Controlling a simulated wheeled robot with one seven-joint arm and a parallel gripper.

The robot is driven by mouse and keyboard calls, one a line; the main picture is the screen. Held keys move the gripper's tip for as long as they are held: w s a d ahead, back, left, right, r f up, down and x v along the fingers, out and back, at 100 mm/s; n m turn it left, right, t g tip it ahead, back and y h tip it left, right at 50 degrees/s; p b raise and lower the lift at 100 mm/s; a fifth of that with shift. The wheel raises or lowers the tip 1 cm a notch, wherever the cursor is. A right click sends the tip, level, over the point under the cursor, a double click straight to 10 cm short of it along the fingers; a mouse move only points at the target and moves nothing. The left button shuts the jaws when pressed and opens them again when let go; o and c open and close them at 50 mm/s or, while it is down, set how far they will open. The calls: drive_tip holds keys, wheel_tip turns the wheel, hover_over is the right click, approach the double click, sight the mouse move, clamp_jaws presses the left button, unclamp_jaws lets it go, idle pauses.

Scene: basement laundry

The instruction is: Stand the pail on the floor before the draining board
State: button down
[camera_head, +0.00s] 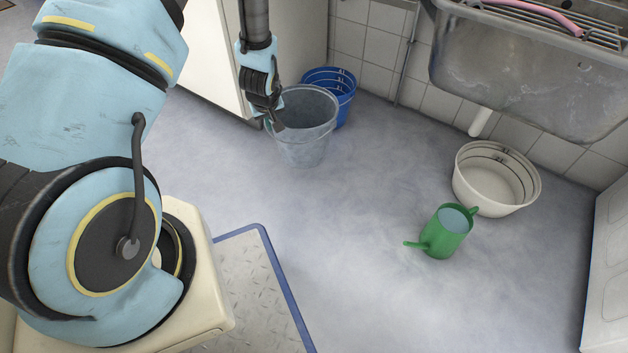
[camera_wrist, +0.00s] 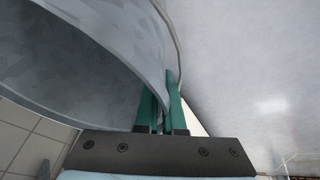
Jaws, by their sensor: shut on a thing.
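The grey metal pail (camera_head: 303,140) is upright in the head view, left of the middle. My gripper (camera_head: 275,118) is shut on its rim at the left side. In the wrist view the teal fingers of my gripper (camera_wrist: 164,105) pinch the wall of the pail (camera_wrist: 90,45), which fills the upper left. I cannot tell whether the pail's base touches the floor. The draining board (camera_head: 605,32), a slatted rack with a pink hose on it, is at the top right beside a grey metal sink (camera_head: 500,70).
A blue bucket (camera_head: 345,95) stands close behind the pail, partly hidden. A white round basin (camera_head: 475,192) and a green watering can (camera_head: 446,238) stand on the floor below the sink. A white cabinet (camera_head: 215,50) is at the left. The middle floor (camera_head: 370,210) is clear.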

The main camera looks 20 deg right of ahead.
sight(287, 155)
drive_tip(key=d+f+b, duration=0.1)
drive_tip(key=f, duration=0.3)
drive_tip(key=s+f+b, duration=0.1)
drive_tip(key=f+b, duration=0.1)
drive_tip(key=f, duration=0.1)
drive_tip(key=s+d+f+b, duration=0.1)
drive_tip(key=f, duration=0.3)
drive_tip(key=shift+s+d+f, duration=0.15)
drive_tip(key=shift+d+f, duration=0.15)
drive_tip(key=shift+f, duration=0.05)
drive_tip(key=shift+f+b, duration=0.15)
drive_tip(key=shift+b, duration=0.2)
drive_tip(key=c, duration=1)
unclamp_jaws()
